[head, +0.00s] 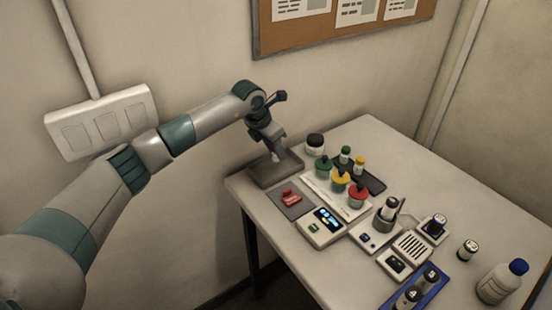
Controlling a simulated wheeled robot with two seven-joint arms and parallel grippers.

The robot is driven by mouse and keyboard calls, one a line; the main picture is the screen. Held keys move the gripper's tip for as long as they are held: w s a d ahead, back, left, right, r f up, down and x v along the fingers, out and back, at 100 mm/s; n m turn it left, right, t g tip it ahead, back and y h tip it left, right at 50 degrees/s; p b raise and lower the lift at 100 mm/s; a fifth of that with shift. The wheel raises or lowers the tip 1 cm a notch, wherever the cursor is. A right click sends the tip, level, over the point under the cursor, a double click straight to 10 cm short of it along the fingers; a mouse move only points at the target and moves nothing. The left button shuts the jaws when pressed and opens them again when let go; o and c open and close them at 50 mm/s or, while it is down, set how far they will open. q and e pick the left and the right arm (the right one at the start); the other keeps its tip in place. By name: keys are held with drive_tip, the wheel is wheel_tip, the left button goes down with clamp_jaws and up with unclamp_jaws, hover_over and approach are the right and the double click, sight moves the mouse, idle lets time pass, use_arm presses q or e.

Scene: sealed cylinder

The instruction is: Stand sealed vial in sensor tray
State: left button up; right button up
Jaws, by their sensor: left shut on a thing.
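A small pale thing (276,156), perhaps a vial, shows low in the stand. A blue tray (446,275) at the front right holds dark-capped vials (431,276). I cannot tell which is the sensor tray. My right gripper is out of view.
Green, yellow and red-topped containers (340,181) stand on a white strip mid-table. A display device (322,226), a red item on a grey pad (291,197), a grey cup with a vial (386,217) and a blue-capped bottle (502,282) crowd the table. The back right is clear.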

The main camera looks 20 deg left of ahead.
sight(276, 160)
use_arm(q)
drive_tip(key=shift+f+p, duration=0.3)
drive_tip(key=shift+p, duration=0.05)
wheel_tip(276, 160, down, 3)
drive_tip(key=shift+r+p, duration=0.15)
drive_tip(key=shift+p, duration=0.65)
drive_tip(key=shift+f, duration=0.35)
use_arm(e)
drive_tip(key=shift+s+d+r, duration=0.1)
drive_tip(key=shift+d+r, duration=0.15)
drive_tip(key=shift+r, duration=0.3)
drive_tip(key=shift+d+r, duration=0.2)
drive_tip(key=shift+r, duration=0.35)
use_arm(q)
drive_tip(key=shift+f, duration=0.1)
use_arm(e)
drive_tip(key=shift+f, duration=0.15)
use_arm(q)
drive_tip(key=o, duration=1)
drive_tip(key=shift+o, duration=0.2)
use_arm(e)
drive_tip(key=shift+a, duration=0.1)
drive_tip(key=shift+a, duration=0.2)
